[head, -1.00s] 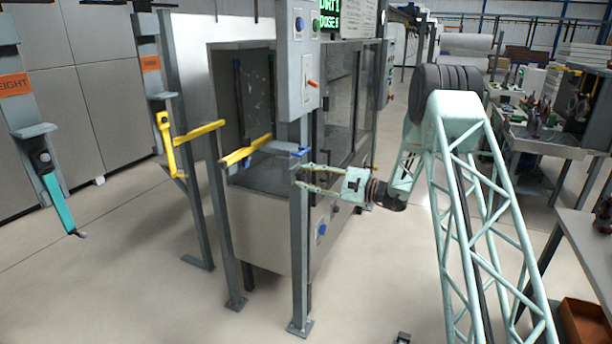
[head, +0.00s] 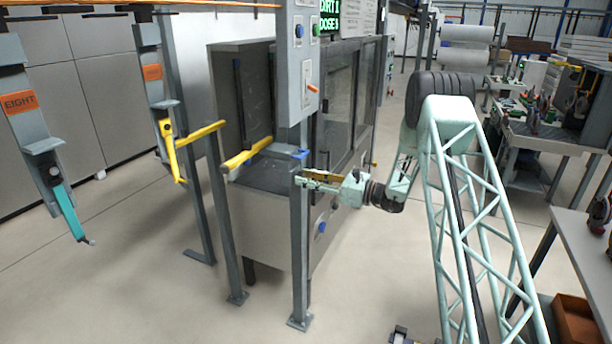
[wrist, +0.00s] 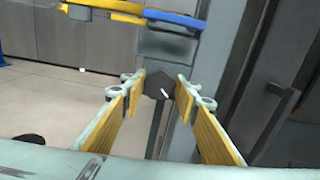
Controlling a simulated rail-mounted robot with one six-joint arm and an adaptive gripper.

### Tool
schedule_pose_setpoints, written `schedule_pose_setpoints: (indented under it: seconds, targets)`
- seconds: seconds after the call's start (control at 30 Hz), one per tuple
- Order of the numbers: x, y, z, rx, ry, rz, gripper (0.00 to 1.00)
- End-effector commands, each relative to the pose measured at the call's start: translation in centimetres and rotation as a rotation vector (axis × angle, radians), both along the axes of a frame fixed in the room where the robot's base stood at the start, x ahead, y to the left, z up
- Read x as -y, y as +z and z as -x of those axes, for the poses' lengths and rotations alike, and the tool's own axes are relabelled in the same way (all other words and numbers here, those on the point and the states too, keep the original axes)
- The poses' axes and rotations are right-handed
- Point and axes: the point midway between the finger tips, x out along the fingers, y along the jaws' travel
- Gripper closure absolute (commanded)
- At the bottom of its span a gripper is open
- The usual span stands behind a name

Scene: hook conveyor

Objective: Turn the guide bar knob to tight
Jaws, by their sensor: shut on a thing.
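The guide bar knob (wrist: 158,84) is a dark, faceted knob with a short white mark slanting down to the right in the wrist view. It sits on a grey post (head: 298,235), below the blue-ended yellow guide bar (wrist: 110,8). My gripper (wrist: 159,84) is shut on the knob, with one fingertip on each side of it. The yellow inner pads of the fingers show. In the head view my gripper (head: 302,179) reaches the post from the right, and the knob is hidden there.
A grey control box (head: 298,60) with an orange-handled switch is on the post above my gripper. A glazed grey cabinet (head: 345,110) stands behind. Hangers with orange tags, one reading EIGHT (head: 20,103), hang at the left.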

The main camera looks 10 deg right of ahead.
Motion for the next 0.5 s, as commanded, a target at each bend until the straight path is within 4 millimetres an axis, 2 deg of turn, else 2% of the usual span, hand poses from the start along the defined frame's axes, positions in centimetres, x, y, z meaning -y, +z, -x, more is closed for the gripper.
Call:
schedule_pose_setpoints:
  seconds: [0.5]
  targets:
    - [0.08,0.11,-0.07,-0.343,0.0,-0.252,0.82]
